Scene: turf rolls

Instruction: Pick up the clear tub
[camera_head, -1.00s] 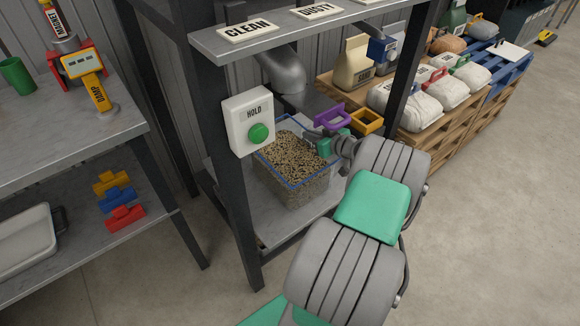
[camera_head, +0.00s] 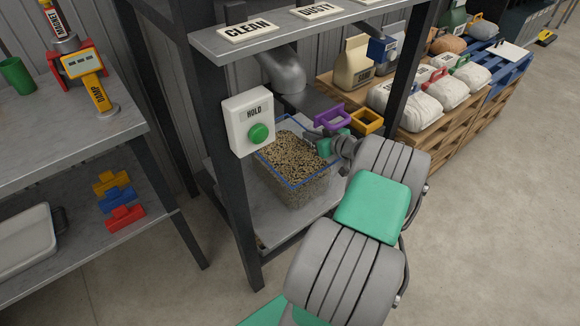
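The clear tub (camera_head: 292,180) has a blue rim and is filled with a speckled tan seed-like material. It stands upright on the grey lower shelf of the frame, below the grey chute. My gripper (camera_head: 318,143) is at the right side of the tub, by its rim and just above the contents level. The fingers are small in this view and partly hidden by my wrist, so I cannot tell whether they are open or closed on the rim. My arm covers the area to the right of the tub.
A white HOLD box with a green button (camera_head: 258,134) is on the post in front of the tub. The grey chute (camera_head: 285,76) hangs above. A purple handle (camera_head: 331,117) and yellow handle (camera_head: 367,122) are close behind my gripper. Open floor lies to the right.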

